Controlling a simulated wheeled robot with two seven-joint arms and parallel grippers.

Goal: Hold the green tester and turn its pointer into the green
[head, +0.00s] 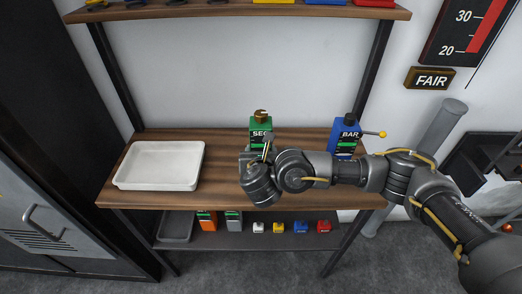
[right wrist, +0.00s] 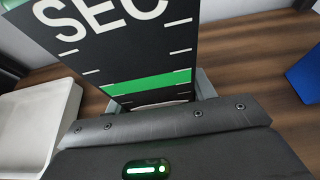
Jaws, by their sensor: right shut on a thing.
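The green tester (head: 261,132), marked SEC, stands upright on the wooden bench top with a brass-coloured knob (head: 261,113) on top. My right gripper (head: 246,158) is shut on its lower part. In the right wrist view the tester's dark scale face (right wrist: 120,40) fills the upper middle, with white ticks and a green band (right wrist: 148,84) near its lower end. The gripper hides the foot of the face. I cannot make out where the pointer stands. My left gripper is not in view.
A blue tester (head: 346,132) marked BAR, with a yellow-knobbed lever, stands right of the green one, behind my right arm. An empty white tray (head: 160,166) lies at left. Several small items and a grey tray (head: 176,228) sit on the lower shelf. A shelf edge (head: 230,13) runs above.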

